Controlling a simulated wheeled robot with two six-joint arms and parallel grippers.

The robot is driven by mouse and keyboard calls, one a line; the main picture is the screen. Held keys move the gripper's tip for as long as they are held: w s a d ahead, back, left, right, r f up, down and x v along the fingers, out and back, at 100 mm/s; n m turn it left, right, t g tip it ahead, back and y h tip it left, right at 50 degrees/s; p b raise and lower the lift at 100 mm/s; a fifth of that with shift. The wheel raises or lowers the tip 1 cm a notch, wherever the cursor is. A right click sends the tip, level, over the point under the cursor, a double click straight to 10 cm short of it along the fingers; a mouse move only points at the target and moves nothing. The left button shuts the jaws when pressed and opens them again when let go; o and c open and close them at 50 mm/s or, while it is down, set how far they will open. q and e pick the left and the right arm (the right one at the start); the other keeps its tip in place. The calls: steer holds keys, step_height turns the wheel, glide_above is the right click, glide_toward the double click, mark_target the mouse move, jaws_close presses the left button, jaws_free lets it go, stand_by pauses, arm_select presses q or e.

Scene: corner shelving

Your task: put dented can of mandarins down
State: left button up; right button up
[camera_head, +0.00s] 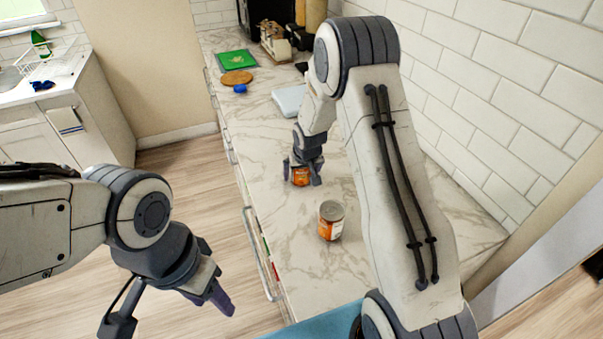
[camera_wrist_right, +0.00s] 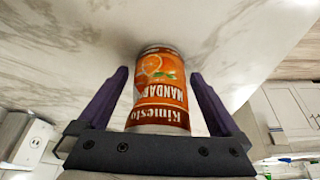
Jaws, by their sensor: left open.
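An orange can (camera_head: 300,175) stands on the marble counter (camera_head: 290,130). In the right wrist view, the can (camera_wrist_right: 160,88) shows a "Kimesto MANDAR…" label with an orange on it. My right gripper (camera_head: 302,177) points down with one finger on each side of this can. In the wrist view, a gap shows between the can and each finger of the right gripper (camera_wrist_right: 160,72), so it is open around the can. A second can (camera_head: 331,220) with an orange label stands upright nearer to me. I cannot make out a dent on either can. My left gripper (camera_head: 175,312) is open and empty, off the counter's left side.
A pale flat slab (camera_head: 289,100) lies behind the right gripper. A green board (camera_head: 236,59), a round brown board (camera_head: 236,78) and a blue item (camera_head: 240,88) lie further back. A tiled wall (camera_head: 500,80) bounds the right side. Bare counter surrounds the cans.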

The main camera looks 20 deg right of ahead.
steer(key=shift+r, duration=0.25)
steer(key=d+b+v, duration=0.1)
steer(key=v, duration=1.1)
steer(key=s+a+r+n+g+y, duration=0.1)
steer(key=s+a+r+n, duration=0.2)
steer(key=s+a, duration=0.85)
steer(key=s+a+r+n+g, duration=0.1)
steer(key=s+a+n, duration=0.2)
steer(key=s, duration=0.7)
steer(key=s+a+r+n+g, duration=0.1)
steer(key=s+a+n+g, duration=0.1)
steer(key=s, duration=0.9)
steer(key=shift+a+n+y, duration=0.3)
steer(key=shift+a+n, duration=0.1)
steer(key=shift+a, duration=0.45)
